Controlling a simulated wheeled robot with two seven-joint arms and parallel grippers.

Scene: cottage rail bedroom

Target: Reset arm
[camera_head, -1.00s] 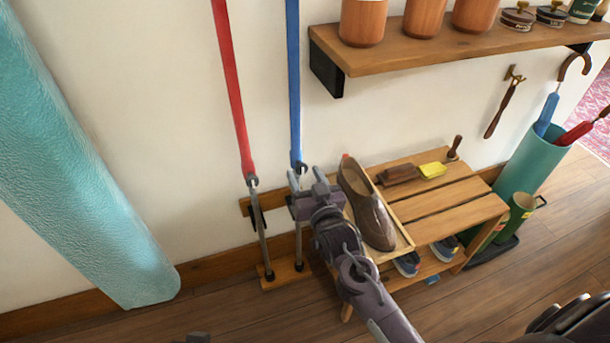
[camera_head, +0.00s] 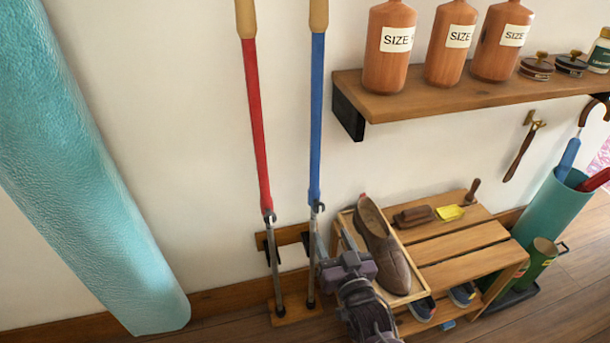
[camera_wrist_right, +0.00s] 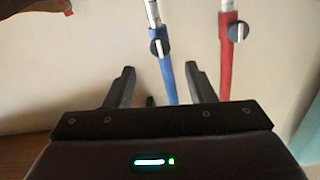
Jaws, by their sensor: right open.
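My right gripper (camera_head: 334,250) is open, low in the head view, in front of the wooden shoe bench and just right of the lower shaft of the blue pole (camera_head: 316,130). In the right wrist view its two fingers (camera_wrist_right: 160,84) are spread and nothing is clamped. The blue pole (camera_wrist_right: 171,80) shows between and beyond them; I cannot tell its distance. The red pole (camera_head: 258,125) stands left of the blue one in the head view. My left gripper is not in view.
The bench (camera_head: 470,255) holds a brown shoe (camera_head: 382,245) in a tray, brushes and a yellow block. A wall shelf (camera_head: 450,95) with bottles is above. A teal umbrella holder (camera_head: 552,222) stands right, a teal roll (camera_head: 95,180) left.

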